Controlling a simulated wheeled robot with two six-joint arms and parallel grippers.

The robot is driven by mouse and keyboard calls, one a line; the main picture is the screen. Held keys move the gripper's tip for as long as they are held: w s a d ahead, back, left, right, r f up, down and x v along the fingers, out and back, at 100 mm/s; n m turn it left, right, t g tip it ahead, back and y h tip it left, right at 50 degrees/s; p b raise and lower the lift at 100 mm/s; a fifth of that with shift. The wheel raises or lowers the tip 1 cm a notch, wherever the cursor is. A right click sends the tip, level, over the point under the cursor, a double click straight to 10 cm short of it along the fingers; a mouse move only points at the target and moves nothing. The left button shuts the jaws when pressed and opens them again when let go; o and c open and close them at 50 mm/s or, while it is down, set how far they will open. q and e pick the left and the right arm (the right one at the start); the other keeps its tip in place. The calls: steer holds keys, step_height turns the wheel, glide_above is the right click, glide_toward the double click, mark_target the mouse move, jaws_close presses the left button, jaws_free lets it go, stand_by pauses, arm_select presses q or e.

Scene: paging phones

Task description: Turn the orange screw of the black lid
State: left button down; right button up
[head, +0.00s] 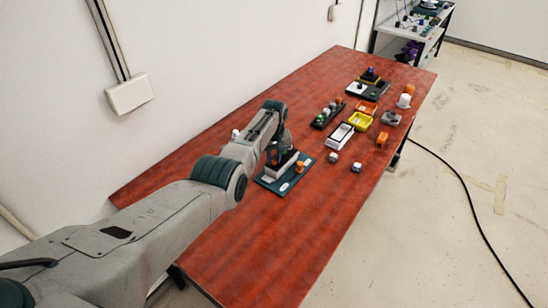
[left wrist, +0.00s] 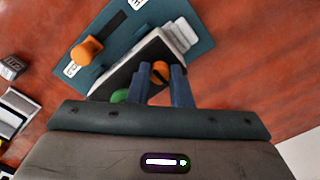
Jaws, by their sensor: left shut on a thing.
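In the left wrist view, the black lid (left wrist: 122,76) tops a grey-white box on a teal plate (left wrist: 195,15). The orange screw (left wrist: 160,71) sits on the lid between the two blue-grey fingers of my left gripper (left wrist: 162,76), which is shut on it. A green part (left wrist: 120,96) shows at the lid's near edge, partly hidden by the gripper. A separate orange knob (left wrist: 87,50) stands on the plate beside the box. In the head view, my left gripper (head: 274,154) points down over the box, hiding the screw. My right gripper is not in view.
The red-brown table (head: 270,240) is bare in front of the plate. Two small cubes, one (head: 333,157) nearer the plate, lie to its right. A white-topped box (head: 340,136), yellow trays (head: 362,115) and a dark rack (head: 328,113) stand farther back. The wall borders the left.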

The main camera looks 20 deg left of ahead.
mark_target(274, 160)
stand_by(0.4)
arm_select(q)
steer(key=c, duration=1.3)
jaws_free()
step_height(274, 160, up, 11)
steer(key=b, duration=0.2)
steer(key=shift+f, duration=0.15)
